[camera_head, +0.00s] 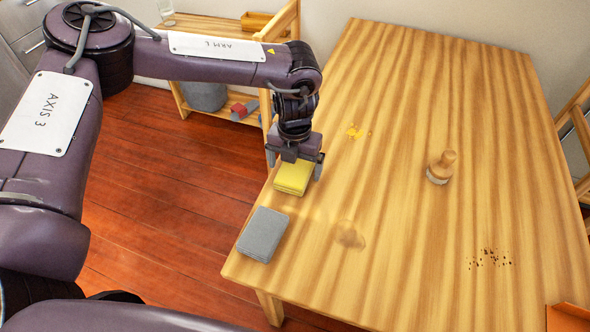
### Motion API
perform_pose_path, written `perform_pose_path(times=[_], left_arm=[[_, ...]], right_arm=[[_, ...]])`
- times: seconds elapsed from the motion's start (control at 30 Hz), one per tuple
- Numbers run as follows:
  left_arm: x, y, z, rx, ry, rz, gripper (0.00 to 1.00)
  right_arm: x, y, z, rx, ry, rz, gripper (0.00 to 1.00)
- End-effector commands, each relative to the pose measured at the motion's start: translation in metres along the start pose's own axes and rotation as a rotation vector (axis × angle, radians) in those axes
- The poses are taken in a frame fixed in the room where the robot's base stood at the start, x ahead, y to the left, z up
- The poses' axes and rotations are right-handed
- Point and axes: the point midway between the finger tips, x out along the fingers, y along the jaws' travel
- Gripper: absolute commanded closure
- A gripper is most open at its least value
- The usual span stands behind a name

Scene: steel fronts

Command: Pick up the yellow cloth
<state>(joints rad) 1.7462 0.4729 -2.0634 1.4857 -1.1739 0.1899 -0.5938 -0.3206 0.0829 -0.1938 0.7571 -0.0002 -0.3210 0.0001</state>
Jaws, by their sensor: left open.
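The yellow cloth (292,180) is a folded pad lying at the left edge of the wooden table. My left gripper (294,166) is right over it, pointing down, with one finger at each side of the cloth. The fingers are apart, so the gripper is open. I cannot tell whether the fingers touch the cloth. The gripper body hides the far end of the cloth. My right gripper is not in view.
A grey folded cloth (262,234) lies near the yellow one on the wooden table (420,110). A wooden-handled brush (441,167) stands further right. There are a yellow spill (357,132), a faint stain (347,235) and dark crumbs (489,258). A wooden shelf (222,113) stands behind.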

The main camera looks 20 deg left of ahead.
Motion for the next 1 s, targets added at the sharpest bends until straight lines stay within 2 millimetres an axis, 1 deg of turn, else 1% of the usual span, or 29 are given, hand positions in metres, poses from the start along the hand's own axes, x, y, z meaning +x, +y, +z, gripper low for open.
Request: perform_pose_path(times=[0.23,0.27,0.6,0.63,0.87,1.0], left_arm=[[0.002,-0.0003,0.0003,0.0,-0.001,0.0,0.06],[0.002,-0.0003,0.0003,0.0,-0.001,0.0,0.09],[0.0017,-0.0003,0.0002,0.001,-0.001,0.0,0.53],[0.0016,-0.0004,0.0003,0.001,-0.001,-0.001,0.55],[0.0007,-0.0004,0.0004,0.0,-0.001,-0.001,0.55],[-0.0065,-0.0004,0.0006,0.0,-0.002,-0.001,0.55]], right_arm=[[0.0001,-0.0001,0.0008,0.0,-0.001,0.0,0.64],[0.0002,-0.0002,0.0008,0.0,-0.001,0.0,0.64],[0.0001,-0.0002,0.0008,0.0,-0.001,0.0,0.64],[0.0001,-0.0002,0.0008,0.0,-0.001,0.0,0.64],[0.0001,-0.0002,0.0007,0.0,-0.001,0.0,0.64],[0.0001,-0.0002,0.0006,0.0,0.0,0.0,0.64]])
